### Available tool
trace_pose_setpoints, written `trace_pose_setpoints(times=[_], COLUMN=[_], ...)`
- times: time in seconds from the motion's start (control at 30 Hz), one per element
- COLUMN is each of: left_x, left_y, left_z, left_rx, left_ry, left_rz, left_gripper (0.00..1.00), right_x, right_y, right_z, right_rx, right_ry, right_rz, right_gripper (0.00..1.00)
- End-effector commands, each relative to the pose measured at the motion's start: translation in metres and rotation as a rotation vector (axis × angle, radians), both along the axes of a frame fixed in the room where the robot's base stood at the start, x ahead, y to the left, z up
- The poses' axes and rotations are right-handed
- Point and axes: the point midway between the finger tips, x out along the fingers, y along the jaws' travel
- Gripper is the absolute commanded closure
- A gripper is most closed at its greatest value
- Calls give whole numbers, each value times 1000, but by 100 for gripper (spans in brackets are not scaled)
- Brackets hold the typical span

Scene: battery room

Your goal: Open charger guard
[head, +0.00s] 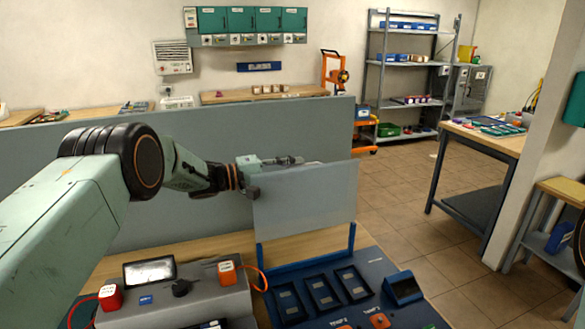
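The charger guard (306,205) is a clear, greyish panel. It stands raised and nearly upright at the back of the blue charger (385,317), between blue side posts. The charger's several dark bays are uncovered in front of it. My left gripper (292,161) is at the guard's top edge, near its upper left corner. Its fingers overlap a thin bar along that edge, and I cannot tell whether they are closed on it or only touching. My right gripper is not in view.
A grey tester box (185,308) with red and orange plugs stands left of the charger. A grey partition (200,135) rises behind the bench. A wooden-topped table (490,140) stands at right, and tiled floor lies open between.

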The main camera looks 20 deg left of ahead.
Motion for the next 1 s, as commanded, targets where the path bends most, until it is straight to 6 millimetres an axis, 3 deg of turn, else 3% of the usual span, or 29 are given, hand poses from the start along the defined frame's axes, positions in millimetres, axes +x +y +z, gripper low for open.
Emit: trace_pose_setpoints(times=[0.13,0.47,1.0], left_x=[1,0,-56], left_y=[-1,2,80], left_z=[0,1,1], left_rx=[1,0,-2], left_ry=[-1,-1,-2], left_rz=[0,2,5], left_gripper=[66,66,66], right_x=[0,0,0], right_y=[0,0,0], right_z=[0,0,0], right_rx=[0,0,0], right_ry=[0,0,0], right_rz=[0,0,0], right_gripper=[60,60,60])
